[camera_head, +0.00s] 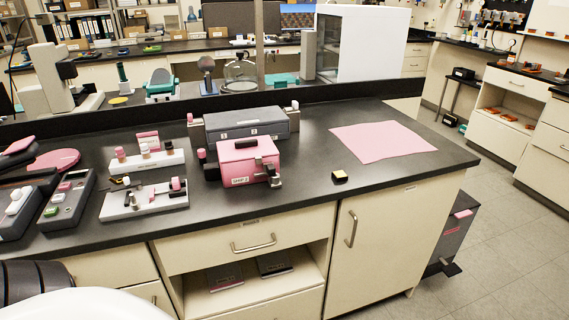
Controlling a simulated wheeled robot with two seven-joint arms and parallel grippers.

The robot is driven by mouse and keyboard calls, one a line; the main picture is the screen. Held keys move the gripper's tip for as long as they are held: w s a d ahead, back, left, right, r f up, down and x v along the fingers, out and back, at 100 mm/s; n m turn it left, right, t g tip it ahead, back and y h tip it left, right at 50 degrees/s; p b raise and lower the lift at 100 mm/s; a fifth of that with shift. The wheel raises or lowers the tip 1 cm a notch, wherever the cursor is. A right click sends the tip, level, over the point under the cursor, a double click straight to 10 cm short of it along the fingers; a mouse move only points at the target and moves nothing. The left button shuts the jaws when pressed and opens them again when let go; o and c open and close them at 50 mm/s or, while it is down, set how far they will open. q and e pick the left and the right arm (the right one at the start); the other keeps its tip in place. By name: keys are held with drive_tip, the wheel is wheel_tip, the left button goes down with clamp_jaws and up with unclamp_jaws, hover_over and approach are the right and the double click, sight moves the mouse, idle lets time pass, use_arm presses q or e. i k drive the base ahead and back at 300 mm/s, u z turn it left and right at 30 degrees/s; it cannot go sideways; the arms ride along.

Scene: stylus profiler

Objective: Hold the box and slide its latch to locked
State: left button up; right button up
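A pink box (243,170) with a dark handle on its lid sits on the black bench top, near the front edge. It carries a small white label (240,181). A small metal and dark fitting (274,180), which looks like the latch, is at its front right corner. The latch's position is too small to tell. The lid looks closed. Neither of my grippers is in view, and nothing touches the box from my side.
A small yellow-topped block (339,176) and a pink mat (382,141) lie to the right. Bench between box and mat is mostly clear.

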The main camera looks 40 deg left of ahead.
sight(269, 168)
drive_tip(key=u, duration=0.8)
drive_tip(key=i, duration=1.2)
drive_tip(key=u, duration=1.4)
drive_tip(key=k, duration=0.45)
drive_tip(key=z, duration=2.85)
drive_tip(key=k, duration=1.6)
drive_tip(key=u, duration=1.85)
drive_tip(key=i, duration=0.55)
drive_tip(key=u, duration=0.3)
